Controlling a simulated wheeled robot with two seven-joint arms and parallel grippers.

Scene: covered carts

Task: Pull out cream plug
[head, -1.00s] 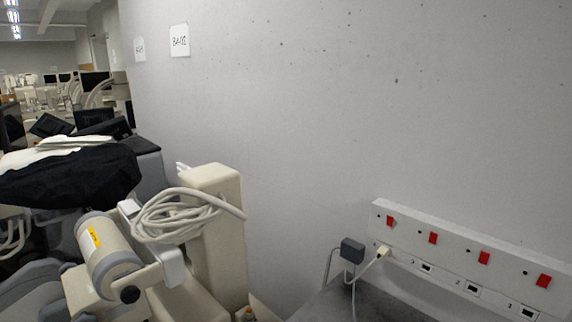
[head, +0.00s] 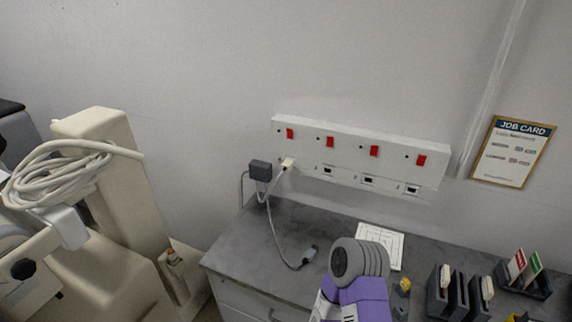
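The cream plug (head: 288,163) sits at the left end of the white socket strip (head: 360,152) on the wall, below the leftmost red switch. A grey cable (head: 273,215) runs down from it to a dark connector (head: 304,256) lying on the grey worktop. A dark grey plug block (head: 260,170) is just to its left. A purple and grey arm of mine shows at the bottom, below and to the right of the plug. Neither gripper can be seen.
The worktop (head: 235,245) holds a white card (head: 380,246), dark holders (head: 447,292) and a small yellow item (head: 404,286) at right. A cream machine with coiled cable (head: 60,170) stands at left. A job card (head: 513,152) hangs on the wall.

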